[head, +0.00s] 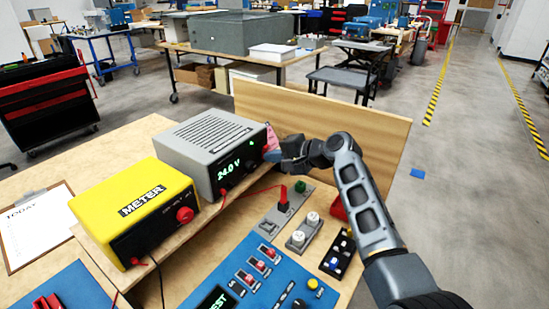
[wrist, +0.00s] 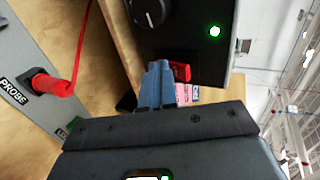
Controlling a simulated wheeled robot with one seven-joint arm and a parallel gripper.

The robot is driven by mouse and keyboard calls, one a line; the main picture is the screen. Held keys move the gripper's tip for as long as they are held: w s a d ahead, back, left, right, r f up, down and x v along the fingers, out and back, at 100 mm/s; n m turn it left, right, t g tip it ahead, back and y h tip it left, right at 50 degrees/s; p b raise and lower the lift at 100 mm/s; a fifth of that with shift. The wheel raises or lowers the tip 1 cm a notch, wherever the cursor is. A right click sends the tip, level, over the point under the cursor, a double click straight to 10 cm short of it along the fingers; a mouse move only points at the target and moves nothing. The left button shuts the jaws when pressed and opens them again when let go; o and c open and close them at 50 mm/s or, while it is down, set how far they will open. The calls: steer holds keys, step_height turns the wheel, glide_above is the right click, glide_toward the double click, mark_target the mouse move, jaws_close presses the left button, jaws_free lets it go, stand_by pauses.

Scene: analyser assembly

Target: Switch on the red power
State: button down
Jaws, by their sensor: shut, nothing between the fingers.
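The grey power supply (head: 210,139) stands on the wooden bench, its black front showing a green "24.0 V" readout. A green light (wrist: 214,31) is lit on that front in the wrist view. A red switch (wrist: 181,72) shows low on the same front, just right of my fingertips; part of it is hidden behind them. My gripper (head: 272,156) is shut and empty, its blue fingers at the right end of the supply's front. In the wrist view the gripper (wrist: 157,68) is close to the switch; I cannot tell whether it touches.
A yellow meter (head: 143,212) stands left of the supply. A red probe (head: 283,197) with a cable sits in a grey holder in front. A blue panel (head: 235,275) with switches lies nearer. A wooden board (head: 330,115) stands behind my gripper. A pink tag (wrist: 187,93) hangs beside the fingers.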

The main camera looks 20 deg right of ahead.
steer(key=shift+r, duration=0.1)
steer(key=shift+r+p, duration=0.75)
steer(key=shift+r, duration=0.1)
